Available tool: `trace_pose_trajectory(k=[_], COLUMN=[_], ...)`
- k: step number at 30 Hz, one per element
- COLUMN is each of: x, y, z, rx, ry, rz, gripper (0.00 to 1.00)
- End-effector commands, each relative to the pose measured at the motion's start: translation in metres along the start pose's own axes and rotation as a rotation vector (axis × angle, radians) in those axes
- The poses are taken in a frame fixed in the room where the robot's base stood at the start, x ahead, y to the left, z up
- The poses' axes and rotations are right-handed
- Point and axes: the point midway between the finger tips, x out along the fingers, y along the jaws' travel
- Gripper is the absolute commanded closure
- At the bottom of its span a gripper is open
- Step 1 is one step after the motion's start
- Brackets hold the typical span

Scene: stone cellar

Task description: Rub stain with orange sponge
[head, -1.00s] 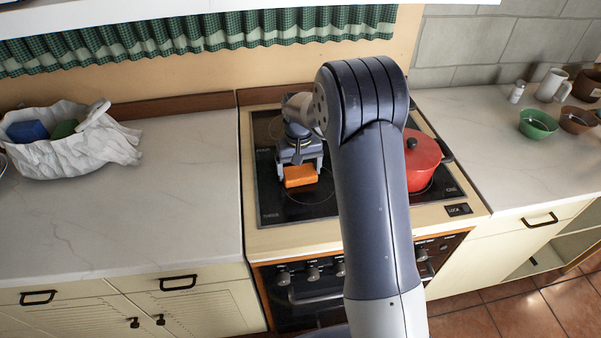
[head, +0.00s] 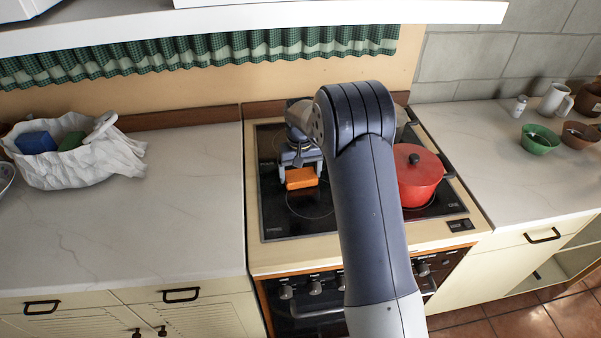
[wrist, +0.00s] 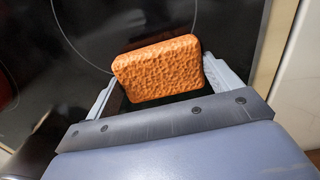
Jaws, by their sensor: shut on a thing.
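The orange sponge (head: 301,178) is between the fingers of my gripper (head: 300,170), over the left part of the black cooktop (head: 285,228). In the wrist view the sponge (wrist: 158,68) fills the space between the two fingertips of my gripper (wrist: 160,82), which is shut on it. The sponge is on or just above the glass; I cannot tell which. I make out no stain on the visible glass. The part under the sponge and behind my arm is hidden.
A red lidded pot (head: 418,180) stands on the cooktop's right side. A white bag (head: 88,168) with blue and green items lies on the left counter (head: 190,215). Green (head: 538,142) and brown (head: 580,136) bowls stand on the right counter. The left counter's front is clear.

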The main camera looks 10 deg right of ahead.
Motion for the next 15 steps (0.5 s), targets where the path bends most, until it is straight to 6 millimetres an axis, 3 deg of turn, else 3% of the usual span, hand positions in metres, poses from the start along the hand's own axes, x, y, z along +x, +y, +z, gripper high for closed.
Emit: trace_pose_trajectory(k=[5, 15], x=[-0.008, -0.043], y=[0.000, 0.000], z=[0.000, 0.000], rx=[0.000, 0.000], ry=[0.001, 0.001], rz=[0.000, 0.000], gripper=[0.33, 0.33])
